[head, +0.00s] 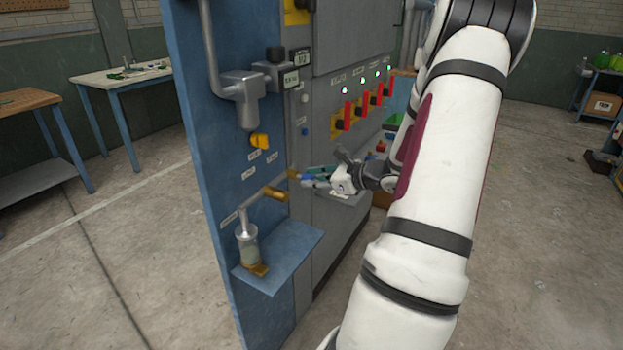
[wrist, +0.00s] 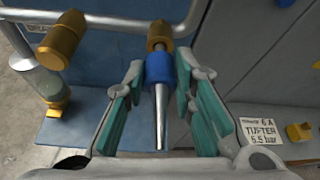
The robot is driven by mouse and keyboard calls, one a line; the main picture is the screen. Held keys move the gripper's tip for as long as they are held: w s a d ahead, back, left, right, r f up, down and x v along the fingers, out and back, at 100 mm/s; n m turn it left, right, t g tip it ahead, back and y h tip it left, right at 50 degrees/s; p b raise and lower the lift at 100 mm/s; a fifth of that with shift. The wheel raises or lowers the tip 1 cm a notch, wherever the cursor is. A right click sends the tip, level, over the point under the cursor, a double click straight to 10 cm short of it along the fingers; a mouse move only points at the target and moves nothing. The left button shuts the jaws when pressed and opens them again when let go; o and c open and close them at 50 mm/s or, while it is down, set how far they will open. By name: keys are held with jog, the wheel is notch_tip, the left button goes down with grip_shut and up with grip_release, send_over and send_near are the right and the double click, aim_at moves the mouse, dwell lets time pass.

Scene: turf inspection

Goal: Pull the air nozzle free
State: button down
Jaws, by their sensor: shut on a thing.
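The air nozzle (wrist: 160,70) has a blue collar and a tapered silver tip that points toward the wrist camera. In the head view my gripper (head: 317,178) is at the panel's edge, and the nozzle there is small and partly hidden by the fingers.
A brass cap (wrist: 62,38) sits left of the socket on a grey pipe. Below is a blue shelf (head: 290,255) with a glass-bodied filter (head: 248,248). Red levers (head: 347,114) stand on the grey cabinet behind. A label plate (wrist: 259,132) is at lower right.

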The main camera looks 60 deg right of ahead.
jog(key=shift+s, duration=0.8)
jog(key=shift+s+d+p, duration=0.15)
jog(key=shift+s+p, duration=0.25)
jog(key=shift+s, duration=0.8)
jog(key=shift+s+d+p, duration=0.1)
jog(key=shift+s+p, duration=0.3)
jog(key=shift+s, duration=0.8)
